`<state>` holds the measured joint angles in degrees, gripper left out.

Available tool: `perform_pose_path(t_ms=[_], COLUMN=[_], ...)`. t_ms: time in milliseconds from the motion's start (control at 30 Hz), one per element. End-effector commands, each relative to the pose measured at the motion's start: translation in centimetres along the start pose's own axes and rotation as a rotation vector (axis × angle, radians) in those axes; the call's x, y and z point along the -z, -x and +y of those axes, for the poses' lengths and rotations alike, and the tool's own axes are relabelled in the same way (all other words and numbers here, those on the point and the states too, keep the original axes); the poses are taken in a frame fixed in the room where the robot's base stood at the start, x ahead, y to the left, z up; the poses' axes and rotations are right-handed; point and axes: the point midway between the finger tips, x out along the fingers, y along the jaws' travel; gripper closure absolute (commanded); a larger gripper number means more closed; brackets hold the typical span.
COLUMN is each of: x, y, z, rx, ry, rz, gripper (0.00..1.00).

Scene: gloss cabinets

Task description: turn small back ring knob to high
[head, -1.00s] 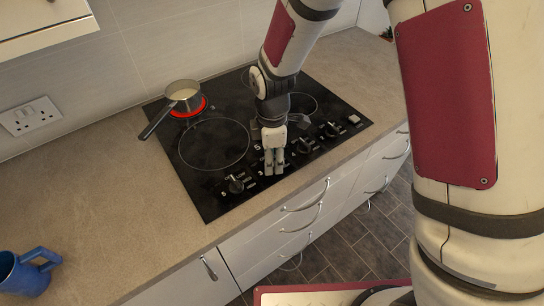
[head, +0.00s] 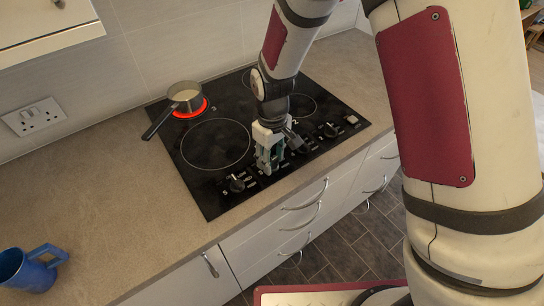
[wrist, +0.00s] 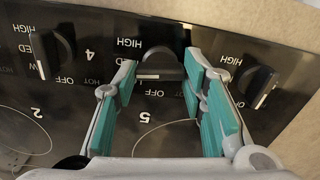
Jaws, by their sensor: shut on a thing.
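A black hob control knob (wrist: 160,64) sits between my fingertips in the middle of the wrist view. HIGH is printed to its left and OFF below it. My gripper (wrist: 158,78) is shut on this knob, with one teal-padded finger on each side. In the head view my gripper (head: 268,168) points down at the row of knobs on the hob's front edge and hides the gripped knob. The small back ring (head: 186,112) glows red under a pot.
Other knobs flank the gripped one: one (wrist: 62,46) to its left and one (wrist: 261,86) to its right. A grey saucepan (head: 184,97) with pale contents stands on the glowing ring. A blue mug (head: 28,273) stands on clear worktop at far left.

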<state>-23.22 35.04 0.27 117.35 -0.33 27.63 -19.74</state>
Motion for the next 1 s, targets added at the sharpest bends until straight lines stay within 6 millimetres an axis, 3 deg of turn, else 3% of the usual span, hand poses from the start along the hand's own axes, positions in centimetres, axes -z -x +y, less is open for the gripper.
perform_pose_path(t_ms=[500,1000], x=[0.0,0.05], y=[0.12,0.08], z=[-0.04,0.02], rx=[-0.001,0.0], ry=[-0.462,-0.687], rz=[0.002,0.002], gripper=[0.9,0.9])
